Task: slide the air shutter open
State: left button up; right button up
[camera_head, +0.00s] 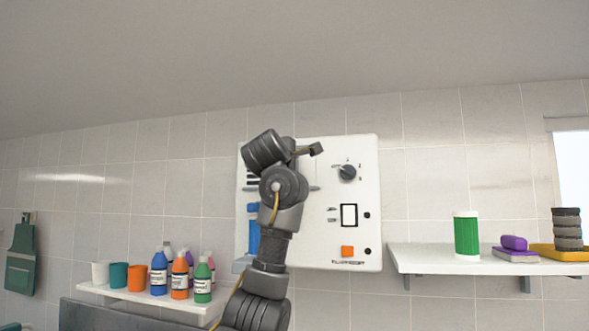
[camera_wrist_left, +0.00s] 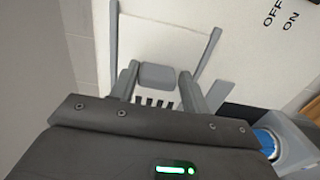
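The air shutter shows in the left wrist view as a pale panel between two grey rails (camera_wrist_left: 212,50), with a grey tab (camera_wrist_left: 157,77) and a row of dark slots (camera_wrist_left: 155,103) below it. In the head view, dark slots (camera_head: 252,181) show at the left of the white wall unit (camera_head: 315,235). My left gripper (camera_wrist_left: 158,78) is at the tab, with one finger on each side. The fingers stand apart, with at most narrow gaps to the tab; firm contact cannot be made out. In the head view my arm hides the gripper and most of the shutter. My right gripper is out of view.
The wall unit also has a dark knob (camera_head: 347,172), a switch (camera_head: 349,215) and an orange button (camera_head: 347,251). A blue part (camera_head: 253,232) is beside my arm. Shelves with bottles (camera_head: 180,275) and with a green canister (camera_head: 466,235) flank the unit.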

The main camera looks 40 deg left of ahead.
pick_arm(q)
jog(key=shift+o, duration=1.2)
jog(key=shift+d, duration=0.1)
jog(key=shift+o, duration=0.2)
jog(key=shift+r, duration=0.1)
jog(key=b+v, duration=0.6)
jog(key=v, duration=0.5)
jog(key=shift+b, duration=0.4)
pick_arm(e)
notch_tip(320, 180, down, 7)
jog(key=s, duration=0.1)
pick_arm(q)
jog(key=shift+w, duration=0.1)
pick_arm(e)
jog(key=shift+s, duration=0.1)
